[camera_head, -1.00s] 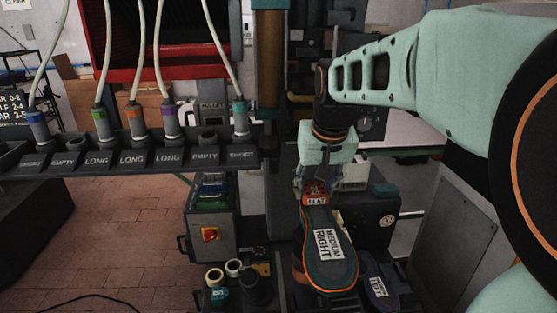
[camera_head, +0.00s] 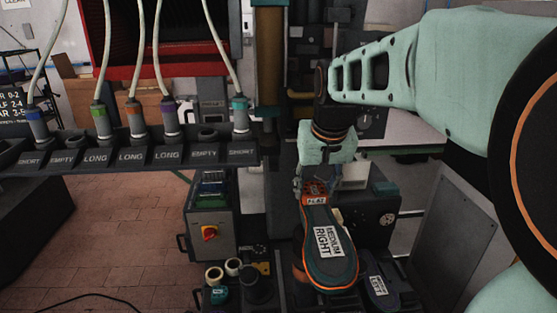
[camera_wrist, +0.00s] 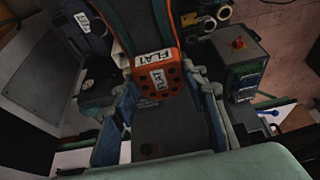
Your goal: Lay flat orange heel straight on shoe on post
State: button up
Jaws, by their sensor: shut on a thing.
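The shoe (camera_head: 340,268) is sole up on the post, a dark sole with orange edging and a "MEDIUM RIGHT" label. The orange heel (camera_head: 316,188) has dark dots and a "FLAT" label, and lies at the shoe's far end. In the wrist view the heel (camera_wrist: 161,98) looks roughly in line with the shoe (camera_wrist: 137,28), next to the shoe's own "FLAT" label. My gripper (camera_wrist: 163,84) has one finger at each side of the heel and is shut on it. I cannot tell whether the heel's underside touches the sole. The post is mostly hidden under the shoe.
A second dark shoe (camera_head: 379,287) marked "LEFT" lies low at the right. A control box (camera_head: 209,232) with a red and yellow switch stands left of the post. A rack (camera_head: 140,157) with several hanging plugs is at the left. Rolls (camera_head: 215,275) sit at the front.

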jog(key=shift+f, duration=0.25)
jog(key=o, duration=1.2)
jog(key=shift+o, duration=0.2)
notch_tip(320, 180, up, 10)
